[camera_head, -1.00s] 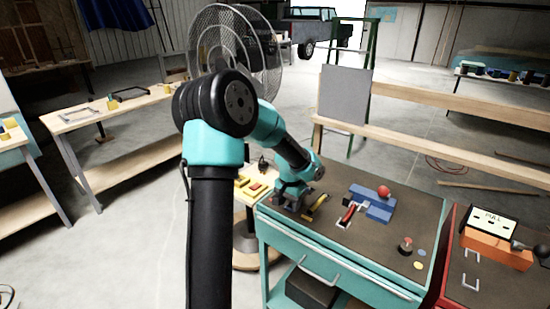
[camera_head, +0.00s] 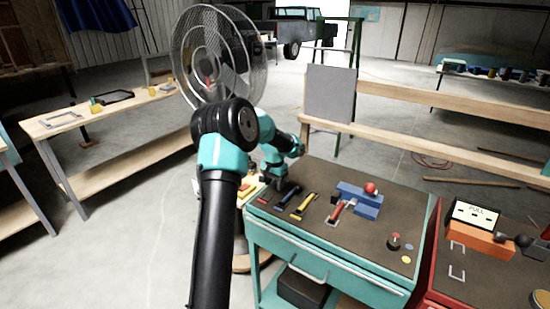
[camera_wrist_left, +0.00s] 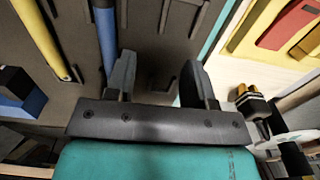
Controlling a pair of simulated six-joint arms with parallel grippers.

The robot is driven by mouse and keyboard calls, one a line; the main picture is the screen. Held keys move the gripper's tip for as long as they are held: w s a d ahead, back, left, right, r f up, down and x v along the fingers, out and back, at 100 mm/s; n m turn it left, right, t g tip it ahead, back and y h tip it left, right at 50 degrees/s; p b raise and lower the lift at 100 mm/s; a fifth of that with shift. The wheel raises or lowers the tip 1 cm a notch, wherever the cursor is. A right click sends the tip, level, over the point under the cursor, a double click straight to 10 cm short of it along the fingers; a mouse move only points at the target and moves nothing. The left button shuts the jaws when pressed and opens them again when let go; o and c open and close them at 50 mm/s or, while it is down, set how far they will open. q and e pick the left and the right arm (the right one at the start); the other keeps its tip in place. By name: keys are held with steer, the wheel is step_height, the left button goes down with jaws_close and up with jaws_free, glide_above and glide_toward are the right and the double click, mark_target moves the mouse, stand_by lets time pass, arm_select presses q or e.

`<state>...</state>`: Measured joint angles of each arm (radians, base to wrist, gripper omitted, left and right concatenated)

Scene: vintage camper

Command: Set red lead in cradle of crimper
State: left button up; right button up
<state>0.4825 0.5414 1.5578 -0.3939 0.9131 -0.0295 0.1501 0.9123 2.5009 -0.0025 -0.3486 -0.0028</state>
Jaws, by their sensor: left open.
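The red lead (camera_head: 336,212) lies on the dark top of the teal cart, with its far end close to the blue crimper (camera_head: 362,203), which has a red ball knob (camera_head: 370,188). I cannot tell whether that end touches the crimper or its cradle. My left gripper (camera_head: 279,184) is at the cart's left rear, left of the red lead and near a blue lead (camera_head: 289,194). In the left wrist view its fingers (camera_wrist_left: 158,82) are apart with nothing between them. The blue lead also shows there (camera_wrist_left: 105,35). My right gripper is not in view.
A yellow lead (camera_head: 304,205) lies between the blue and red leads. A joystick-like red knob (camera_head: 394,239) stands at the cart's front right. A red cart with an orange box (camera_head: 478,240) adjoins at right. A yellow tray (camera_wrist_left: 275,28) lies beyond the cart's left edge.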

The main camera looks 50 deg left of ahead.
mark_target(274, 191)
arm_select(q)
steer(key=shift+w+a+f, duration=0.2)
steer(key=shift+w+a, duration=0.8)
steer(key=shift+a, duration=0.1)
step_height(274, 191, down, 3)
steer(key=shift+s+f, duration=0.1)
steer(key=shift+f, duration=0.05)
step_height(274, 191, up, 14)
steer(key=shift+w+f, duration=0.2)
steer(key=shift+w, duration=0.05)
steer(key=shift+w+d, duration=0.1)
steer(key=shift+d, duration=0.05)
